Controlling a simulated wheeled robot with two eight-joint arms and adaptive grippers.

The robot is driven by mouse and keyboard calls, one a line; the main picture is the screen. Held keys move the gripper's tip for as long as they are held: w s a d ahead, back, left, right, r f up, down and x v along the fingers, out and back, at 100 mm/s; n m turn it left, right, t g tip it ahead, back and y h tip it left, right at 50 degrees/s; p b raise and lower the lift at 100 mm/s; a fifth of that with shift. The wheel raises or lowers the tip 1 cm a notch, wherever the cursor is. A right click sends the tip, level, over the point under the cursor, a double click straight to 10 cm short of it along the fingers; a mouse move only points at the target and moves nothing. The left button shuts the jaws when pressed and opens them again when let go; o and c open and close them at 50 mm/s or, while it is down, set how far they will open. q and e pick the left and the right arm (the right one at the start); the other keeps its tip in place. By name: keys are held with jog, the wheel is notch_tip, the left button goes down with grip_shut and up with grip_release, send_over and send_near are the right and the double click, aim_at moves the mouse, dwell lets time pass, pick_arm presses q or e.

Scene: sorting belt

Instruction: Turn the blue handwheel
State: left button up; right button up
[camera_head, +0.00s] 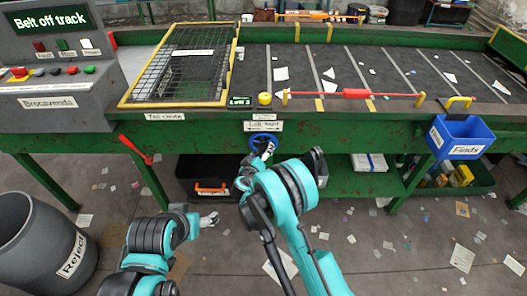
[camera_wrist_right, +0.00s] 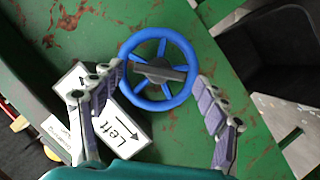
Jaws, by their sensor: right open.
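The blue handwheel (camera_head: 257,136) is on the front face of the green belt frame, below a small white sign. In the right wrist view the handwheel (camera_wrist_right: 157,69) shows whole, with blue spokes and a grey hub. My right gripper (camera_head: 267,153) is just in front of the wheel and partly covers it in the head view. In the right wrist view my right gripper (camera_wrist_right: 158,80) is open, one finger on each side of the wheel, with nothing held. Whether the fingers touch the rim is unclear. My left gripper (camera_head: 209,219) hangs low, left of the right arm; its jaws are too small to judge.
A white "Left" arrow sign (camera_wrist_right: 118,130) lies beside the wheel, partly behind a finger. A red bar (camera_head: 345,93) spans part of the belt above. A blue "Finds" bin (camera_head: 462,138) hangs at right. A grey "Reject" barrel (camera_head: 40,240) stands at left. Paper scraps litter the floor.

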aim_at(263, 143)
jog(key=shift+x, duration=1.4)
jog(key=c, duration=1.2)
jog(key=shift+o, duration=0.2)
jog(key=shift+m+g+y, duration=0.3)
jog(key=shift+m+y, duration=1)
jog(key=shift+m, duration=0.6)
